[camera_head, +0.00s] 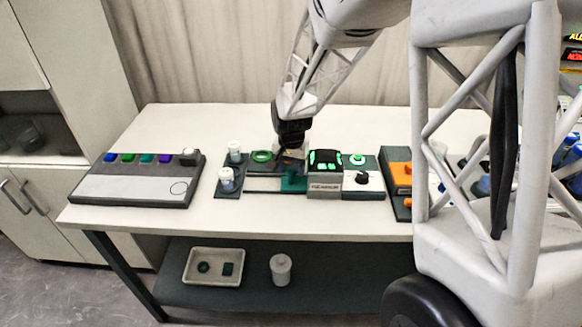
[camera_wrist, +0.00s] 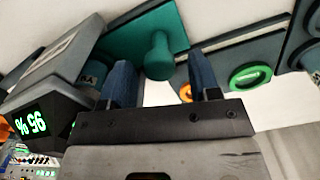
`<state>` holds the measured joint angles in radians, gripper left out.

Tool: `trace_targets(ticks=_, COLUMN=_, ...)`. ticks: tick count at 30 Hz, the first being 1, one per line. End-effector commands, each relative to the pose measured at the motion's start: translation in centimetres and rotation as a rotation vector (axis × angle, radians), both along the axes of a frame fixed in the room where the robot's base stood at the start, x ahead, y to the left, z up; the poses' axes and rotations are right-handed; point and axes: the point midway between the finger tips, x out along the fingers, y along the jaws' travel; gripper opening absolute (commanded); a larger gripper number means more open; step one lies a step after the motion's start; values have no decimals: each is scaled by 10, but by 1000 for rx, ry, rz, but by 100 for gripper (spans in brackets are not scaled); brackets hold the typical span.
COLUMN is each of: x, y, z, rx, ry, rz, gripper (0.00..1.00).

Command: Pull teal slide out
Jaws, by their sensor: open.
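The teal slide (camera_head: 293,181) is a flat plate with an upright round knob, at the left side of a grey device (camera_head: 325,186) on the table. In the wrist view the teal slide (camera_wrist: 135,40) has its knob (camera_wrist: 160,56) between the tips of my two blue fingers, with space on both sides. My gripper (camera_wrist: 162,68) is open and holds nothing. In the head view my gripper (camera_head: 288,154) points down just above the slide. The slide's right end is hidden by the device.
Right of the device are a black knob panel (camera_head: 362,180) and an orange-topped unit (camera_head: 400,172). A button panel (camera_head: 135,183) is at far left. The table's front strip is clear.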

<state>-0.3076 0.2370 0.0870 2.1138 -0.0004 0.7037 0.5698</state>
Motion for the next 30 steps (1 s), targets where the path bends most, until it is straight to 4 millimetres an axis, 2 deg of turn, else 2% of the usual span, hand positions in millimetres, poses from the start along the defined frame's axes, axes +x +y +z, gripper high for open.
trace_targets(ticks=4, x=0, y=0, z=0, rx=0, ry=0, rz=0, gripper=56)
trace_targets(ticks=15, x=0, y=0, z=0, rx=0, ry=0, rz=0, gripper=0)
trace_targets(ticks=23, x=0, y=4, z=0, rx=0, ry=0, rz=1, gripper=0)
trace_targets(ticks=30, x=0, y=34, z=0, rx=1, ry=-1, rz=3, gripper=0)
